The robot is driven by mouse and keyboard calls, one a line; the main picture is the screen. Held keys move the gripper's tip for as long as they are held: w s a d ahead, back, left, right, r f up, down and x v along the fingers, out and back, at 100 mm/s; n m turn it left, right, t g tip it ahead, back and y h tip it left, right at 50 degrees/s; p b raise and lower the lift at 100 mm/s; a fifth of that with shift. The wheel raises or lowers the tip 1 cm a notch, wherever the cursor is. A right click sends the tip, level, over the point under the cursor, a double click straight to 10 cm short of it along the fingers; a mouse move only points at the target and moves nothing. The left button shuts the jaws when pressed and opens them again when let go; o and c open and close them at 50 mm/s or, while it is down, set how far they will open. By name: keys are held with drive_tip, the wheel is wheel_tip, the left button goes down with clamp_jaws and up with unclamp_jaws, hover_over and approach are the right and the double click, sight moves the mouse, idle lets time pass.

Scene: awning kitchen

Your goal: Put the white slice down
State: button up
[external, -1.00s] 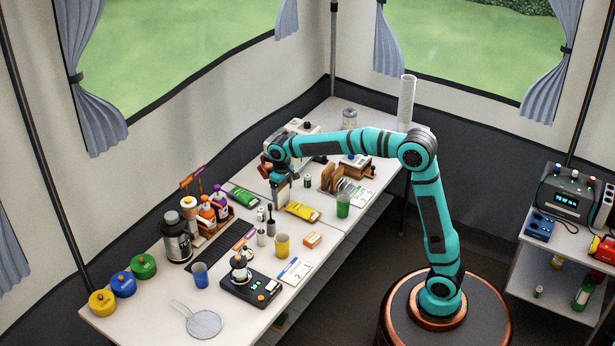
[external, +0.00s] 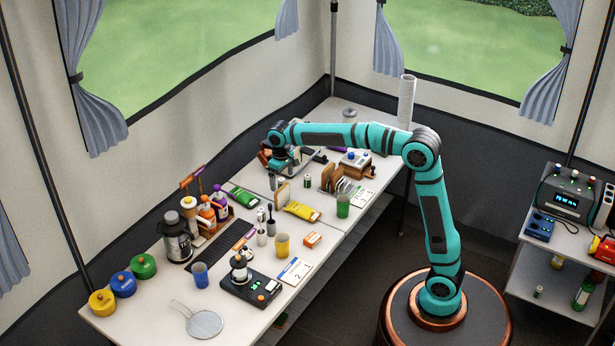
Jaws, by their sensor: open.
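The white slice (external: 284,194), pale with a tan edge, stands upright on the table at the left end of the yellow packet (external: 303,211). Whether anything props it up is too small to tell. My gripper (external: 276,182) is open, just behind and above the slice, pointing down. It appears apart from the slice, though the small gap is hard to judge.
A rack with brown slices and pale discs (external: 345,187) stands to the right, with a green cup (external: 343,206) in front. A green packet (external: 243,196) lies to the left. Small bottles (external: 262,228) stand in front.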

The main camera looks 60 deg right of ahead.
drive_tip(key=shift+r, duration=2.8)
drive_tip(key=s+d+r+t, duration=0.2)
drive_tip(key=s+r+t, duration=0.3)
drive_tip(key=s, duration=0.4)
drive_tip(key=s+d+r+t, duration=0.3)
drive_tip(key=s+r, duration=0.5)
drive_tip(key=s, duration=0.1)
drive_tip(key=s+d+r+t, duration=0.1)
drive_tip(key=s+t, duration=0.3)
drive_tip(key=s, duration=0.7)
drive_tip(key=s+d+r+t, duration=0.2)
drive_tip(key=s+t, duration=0.3)
drive_tip(key=s, duration=0.6)
drive_tip(key=shift+s+r, duration=0.15)
drive_tip(key=shift+s, duration=0.25)
